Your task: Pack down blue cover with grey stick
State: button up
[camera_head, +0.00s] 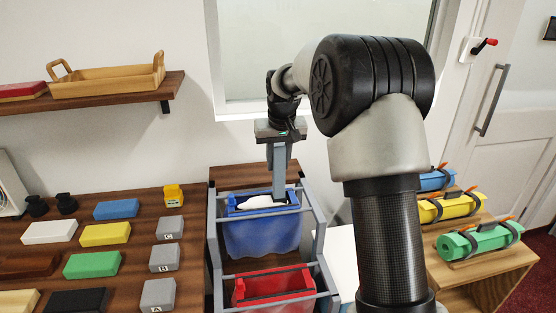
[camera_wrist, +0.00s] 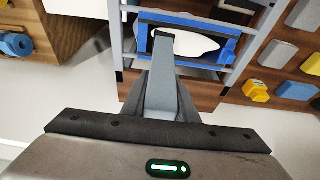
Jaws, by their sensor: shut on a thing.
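My gripper (camera_head: 279,146) is shut on a grey stick (camera_head: 279,176), which points down over the blue cover. The blue cover (camera_head: 262,236) hangs like an open bag in the grey rack, with a white filling (camera_head: 256,203) showing in its mouth. The stick's lower end is at the mouth, beside or over the white filling. In the wrist view the stick (camera_wrist: 161,85) reaches over the white filling (camera_wrist: 196,46) inside the blue rim (camera_wrist: 215,24). I cannot tell whether its tip touches the filling.
A red bag (camera_head: 272,288) hangs in the rack's nearer bay. The grey rack rails (camera_head: 212,240) surround both bays. Coloured blocks lie on the wooden counter (camera_head: 135,205) at left. Blue, yellow and green rolls (camera_head: 482,241) rest on a stand at right. A shelf (camera_head: 110,92) holds a wooden tray.

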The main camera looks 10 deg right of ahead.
aim_at(278, 148)
jog(key=shift+f+b, duration=2.15)
jog(key=shift+f, duration=1.5)
jog(key=shift+r, duration=0.15)
jog(key=shift+r+p, duration=4.4)
jog(key=shift+r, duration=1.1)
